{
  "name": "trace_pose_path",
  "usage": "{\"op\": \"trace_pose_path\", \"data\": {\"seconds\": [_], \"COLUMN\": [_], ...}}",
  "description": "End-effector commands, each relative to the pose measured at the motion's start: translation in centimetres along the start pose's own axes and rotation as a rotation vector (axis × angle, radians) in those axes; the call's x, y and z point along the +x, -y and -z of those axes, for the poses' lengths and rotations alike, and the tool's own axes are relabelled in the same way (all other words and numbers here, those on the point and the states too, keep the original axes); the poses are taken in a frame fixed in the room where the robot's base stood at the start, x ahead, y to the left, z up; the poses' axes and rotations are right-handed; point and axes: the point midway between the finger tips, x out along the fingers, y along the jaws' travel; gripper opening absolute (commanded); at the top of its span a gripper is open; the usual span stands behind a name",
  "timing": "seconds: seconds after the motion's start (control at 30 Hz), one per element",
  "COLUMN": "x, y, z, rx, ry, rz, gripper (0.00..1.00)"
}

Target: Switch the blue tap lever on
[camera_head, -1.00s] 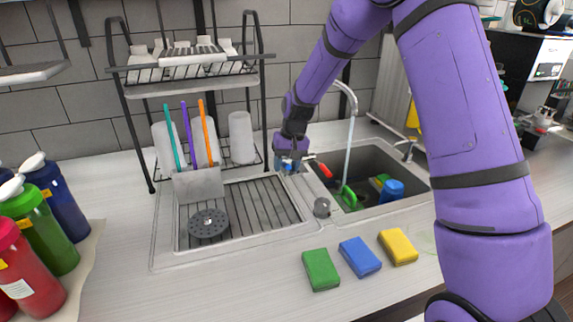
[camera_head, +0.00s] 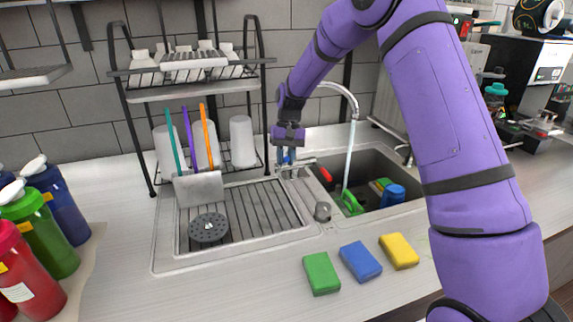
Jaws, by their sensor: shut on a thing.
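The tap has a curved metal spout (camera_head: 352,97) at the back of the sink, and a pale stream of water (camera_head: 348,155) falls from it into the basin. The blue tap lever (camera_head: 284,156) is at the tap's left, small and partly hidden by my gripper. A red lever (camera_head: 325,174) shows to its right. My gripper (camera_head: 287,151) points down at the blue lever and is shut on it, as far as this small view shows. The fingertips are hard to make out.
The sink basin (camera_head: 385,210) holds a blue cup (camera_head: 393,195) and green items. A drying rack (camera_head: 190,90) stands left of my gripper. Green (camera_head: 321,273), blue (camera_head: 360,261) and yellow (camera_head: 398,251) sponges lie in front. Bottles (camera_head: 40,235) stand at far left.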

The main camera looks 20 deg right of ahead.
Motion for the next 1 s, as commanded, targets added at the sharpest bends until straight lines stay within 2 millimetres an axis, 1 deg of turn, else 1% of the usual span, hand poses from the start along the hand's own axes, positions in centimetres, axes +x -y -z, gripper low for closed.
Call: {"op": "trace_pose_path", "data": {"seconds": [0.03, 0.23, 0.6, 0.63, 0.67, 0.7, 0.73, 1.0], "x": [-0.21, -0.93, -1.14, -1.14, -1.14, -1.13, -1.13, -1.13], "y": [0.08, 0.22, 0.24, 0.24, 0.24, 0.24, 0.24, 0.24], "z": [0.32, 0.71, 0.73, 0.73, 0.73, 0.72, 0.72, 0.69], "rx": [0.003, 0.018, 0.021, 0.021, 0.021, 0.021, 0.021, 0.020], "ry": [0.023, 0.095, 0.107, 0.106, 0.106, 0.107, 0.107, 0.108], "rz": [-0.002, -0.007, -0.008, -0.008, -0.008, -0.008, -0.008, -0.008], "gripper": [0.00, 0.00, 0.00, 0.26, 0.33, 0.42, 0.46, 0.46]}}
